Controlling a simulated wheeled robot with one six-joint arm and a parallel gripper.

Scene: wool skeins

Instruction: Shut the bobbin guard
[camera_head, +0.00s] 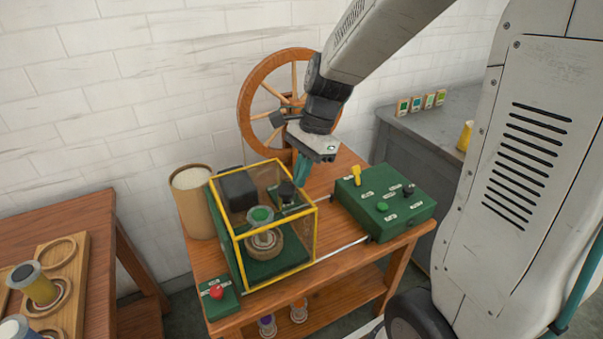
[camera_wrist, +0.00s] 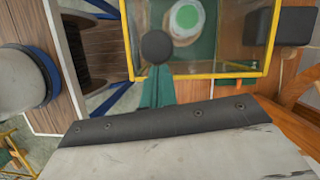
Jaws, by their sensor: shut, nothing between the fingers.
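The bobbin guard (camera_head: 316,232) is a clear box with a yellow frame on the green machine base on the wooden table. It stands around a green-topped bobbin (camera_head: 261,215); I cannot tell whether it is fully shut. In the wrist view the guard's yellow edge (camera_wrist: 205,76) runs across, with the bobbin (camera_wrist: 187,18) beyond it. My gripper (camera_head: 301,180) points down at the guard's back right side, its teal fingers shut and empty. In the wrist view the fingertips (camera_wrist: 158,70) lie close to a round black knob (camera_wrist: 157,46); contact cannot be told.
A green control box (camera_head: 385,205) with a yellow lever stands right of the guard, and a thin metal rod (camera_head: 342,249) runs between them. A red button box (camera_head: 217,292) is at the front left. A spinning wheel (camera_head: 245,100) stands behind, and a tan cylinder (camera_head: 197,210) at the left.

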